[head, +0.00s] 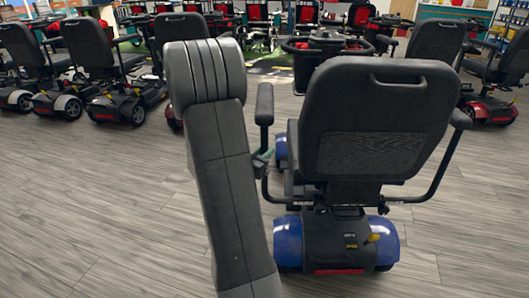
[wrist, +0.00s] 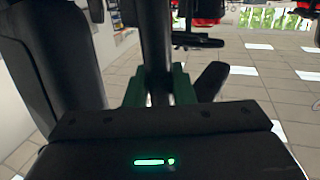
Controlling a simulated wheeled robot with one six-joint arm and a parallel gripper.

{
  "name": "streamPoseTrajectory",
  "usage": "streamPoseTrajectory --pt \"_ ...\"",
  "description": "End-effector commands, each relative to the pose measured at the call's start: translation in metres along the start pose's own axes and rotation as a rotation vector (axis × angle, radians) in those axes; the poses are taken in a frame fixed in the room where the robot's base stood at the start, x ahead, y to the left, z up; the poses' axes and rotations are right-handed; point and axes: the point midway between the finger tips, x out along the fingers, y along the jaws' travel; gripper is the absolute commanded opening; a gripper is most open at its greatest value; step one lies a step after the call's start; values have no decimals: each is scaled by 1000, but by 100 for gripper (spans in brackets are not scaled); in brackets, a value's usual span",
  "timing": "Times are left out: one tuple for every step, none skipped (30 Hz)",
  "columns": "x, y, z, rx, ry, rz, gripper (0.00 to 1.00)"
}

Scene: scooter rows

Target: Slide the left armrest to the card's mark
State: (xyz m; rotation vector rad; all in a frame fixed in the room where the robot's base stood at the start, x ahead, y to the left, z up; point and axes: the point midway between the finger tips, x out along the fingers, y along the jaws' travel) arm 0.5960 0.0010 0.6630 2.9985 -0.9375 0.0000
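The scooter's left armrest has a black pad (head: 264,104) on a dark post (head: 264,186), beside the black seat back (head: 376,120). My gripper (head: 262,160) is at that post, below the pad, and my arm partly covers the area to its left. In the wrist view, the green fingers of my gripper (wrist: 158,90) stand on both sides of a dark upright post (wrist: 155,50). The post fills the space between them with no clear gap, so the gripper looks shut on it. I cannot make out a card or a mark in either view.
The scooter has a blue rear body (head: 288,241) and a right armrest (head: 460,119). The grey wood floor (head: 90,200) is clear at the left front.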

Motion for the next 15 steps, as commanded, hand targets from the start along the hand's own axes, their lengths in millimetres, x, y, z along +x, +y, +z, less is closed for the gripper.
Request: streamPoseTrajectory --pt "0 0 0 0 0 0 0" --pt "0 0 0 0 0 0 0" --pt "0 0 0 0 0 0 0" --pt "0 0 0 0 0 0 0" --pt "0 0 0 0 0 0 0" --pt "-1 -1 0 0 0 0 0" --pt "-2 -3 -1 0 0 -1 0" --pt "-3 -5 -1 -1 0 -2 0" --pt "-5 -8 -2 -1 0 -2 0" --pt "-7 -11 -2 -1 0 -3 0" --pt "-9 -15 -2 0 -1 -3 0" --pt "-12 -18 -2 0 -1 -4 0" --pt "-13 -20 -2 -1 -1 -3 0" --pt "-14 -21 -1 -1 -1 -2 0" --pt "-14 -21 0 -1 0 -1 0"
